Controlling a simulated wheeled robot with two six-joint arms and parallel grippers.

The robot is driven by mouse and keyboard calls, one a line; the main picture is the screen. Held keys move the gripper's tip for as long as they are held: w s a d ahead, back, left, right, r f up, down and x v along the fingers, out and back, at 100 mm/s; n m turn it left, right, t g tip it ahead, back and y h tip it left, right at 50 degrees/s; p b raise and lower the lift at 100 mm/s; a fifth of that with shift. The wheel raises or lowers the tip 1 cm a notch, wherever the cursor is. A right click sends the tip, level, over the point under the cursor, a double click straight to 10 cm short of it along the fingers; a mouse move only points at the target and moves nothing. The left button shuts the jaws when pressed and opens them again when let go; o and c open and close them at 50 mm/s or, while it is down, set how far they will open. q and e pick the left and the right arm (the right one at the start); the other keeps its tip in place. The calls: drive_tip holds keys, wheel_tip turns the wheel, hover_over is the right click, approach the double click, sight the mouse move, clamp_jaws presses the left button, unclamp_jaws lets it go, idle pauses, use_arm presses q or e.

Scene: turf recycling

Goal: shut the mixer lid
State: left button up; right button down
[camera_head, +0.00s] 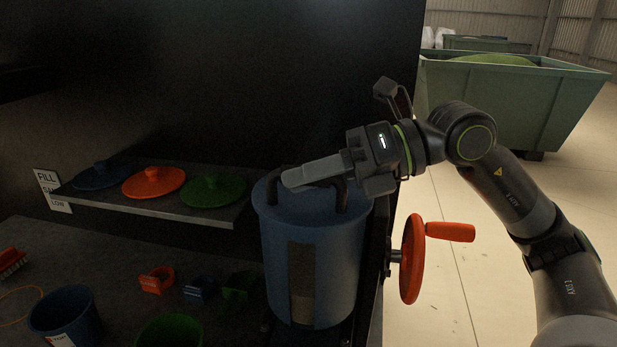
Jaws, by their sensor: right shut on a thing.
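The mixer is a blue drum (338,262) with a dark vertical window strip (301,270) on its front. Its blue lid (309,211) lies across the drum's top, and I see no clear gap along its front rim. A dark arched handle (342,194) stands on the lid. My right gripper (296,181) reaches in from the right and is shut on the lid handle, just above the lid. Its fingers hide the middle of the handle and part of the lid's top. My left gripper is not in view.
A red crank wheel (411,259) stands right of the drum. A shelf at left holds blue (100,177), orange (154,183) and green (213,191) lids. Blue (66,314) and green (170,332) buckets and small scoops stand on the bench below. A green skip (520,105) is behind right.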

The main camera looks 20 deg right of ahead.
drive_tip(key=shift+f, duration=0.1)
drive_tip(key=c, duration=1.3)
unclamp_jaws()
drive_tip(key=shift+o, duration=0.2)
drive_tip(key=shift+d, duration=0.1)
